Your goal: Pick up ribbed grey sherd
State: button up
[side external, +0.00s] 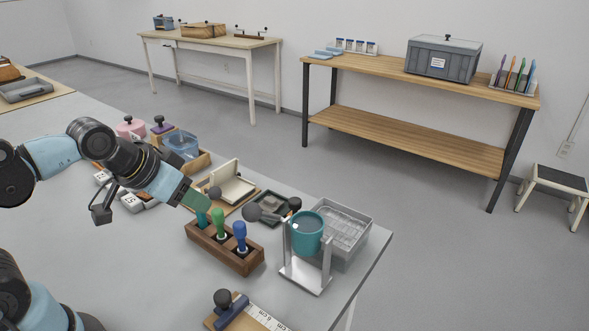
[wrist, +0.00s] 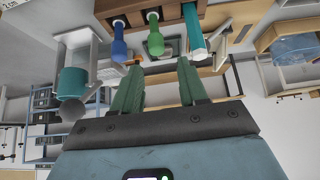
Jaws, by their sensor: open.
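I cannot make out the ribbed grey sherd with certainty in either view. My gripper (side external: 195,201) is open, with green fingers pointing down and to the right, close to the teal handle of a wooden tool block (side external: 222,252). In the wrist view, the two green fingers (wrist: 160,64) are spread apart with nothing held between them. A small dark tray (side external: 268,208) lies behind the block; its contents are too small to tell.
The block holds teal, green and blue handles (side external: 239,234). A teal cup (side external: 307,236) sits in a white stand to the right. An open cream box (side external: 232,189) lies behind my gripper. A blue-based knobbed tool (side external: 231,309) is at the front.

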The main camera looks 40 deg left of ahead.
jog(key=o, duration=0.4)
jog(key=shift+w, duration=0.1)
jog(key=w+r+g, duration=0.4)
jog(key=w, duration=0.7)
jog(key=g, duration=0.3)
send_over(270, 200)
notch_tip(270, 200, down, 5)
notch_tip(270, 200, down, 12)
jog(key=shift+f, duration=0.1)
